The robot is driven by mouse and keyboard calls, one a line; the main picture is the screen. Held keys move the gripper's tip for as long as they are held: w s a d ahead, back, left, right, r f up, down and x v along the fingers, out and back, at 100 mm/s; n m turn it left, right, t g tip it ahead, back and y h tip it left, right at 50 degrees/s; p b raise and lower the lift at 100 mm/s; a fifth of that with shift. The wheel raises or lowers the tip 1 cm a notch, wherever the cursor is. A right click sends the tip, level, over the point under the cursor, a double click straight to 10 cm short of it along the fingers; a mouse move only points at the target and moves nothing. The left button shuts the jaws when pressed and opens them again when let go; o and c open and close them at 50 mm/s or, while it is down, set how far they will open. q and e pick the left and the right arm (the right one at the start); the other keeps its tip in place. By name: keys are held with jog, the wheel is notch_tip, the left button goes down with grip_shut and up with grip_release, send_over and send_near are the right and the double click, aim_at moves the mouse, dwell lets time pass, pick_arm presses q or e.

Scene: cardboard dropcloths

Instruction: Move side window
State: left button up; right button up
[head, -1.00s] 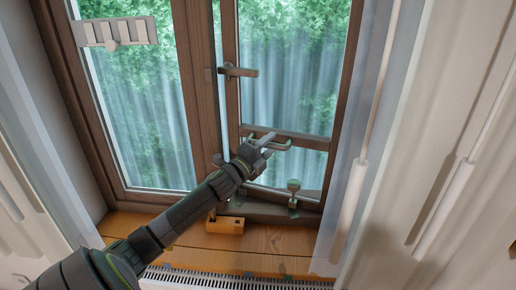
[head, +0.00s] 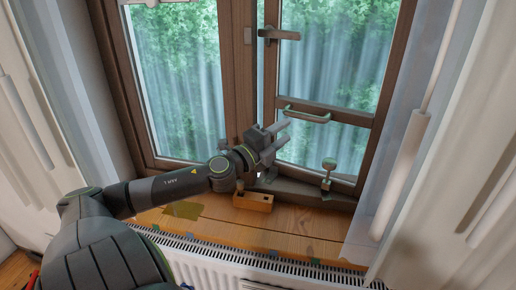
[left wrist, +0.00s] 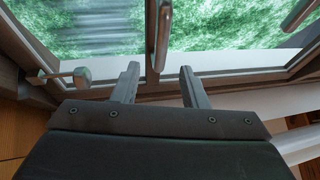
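The side window (head: 335,60) is the right, brown-framed pane with green foliage and pale curtain-like streaks in its glass. A green bar handle (head: 303,114) sits on its lower rail, and a lever handle (head: 279,35) is on its left edge. My left gripper (head: 287,133) is open and empty, just below and left of the bar handle. In the left wrist view the two fingers (left wrist: 160,70) stand apart, with a long handle (left wrist: 162,35) beyond the gap between them; contact does not show. My right gripper is out of view.
A wooden block (head: 252,201) sits on the wooden sill (head: 222,212). A knobbed fitting (head: 328,172) stands at the window's lower edge. A white radiator (head: 215,265) is below the sill. Pale curtains (head: 440,110) hang at the right.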

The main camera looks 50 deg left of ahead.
pick_arm(q)
jog(key=s+f+p, duration=0.1)
jog(key=s, duration=0.6)
jog(key=shift+s+f, duration=0.15)
jog(key=shift+s, duration=0.25)
jog(key=shift+a, duration=0.1)
jog(key=shift+c, duration=0.4)
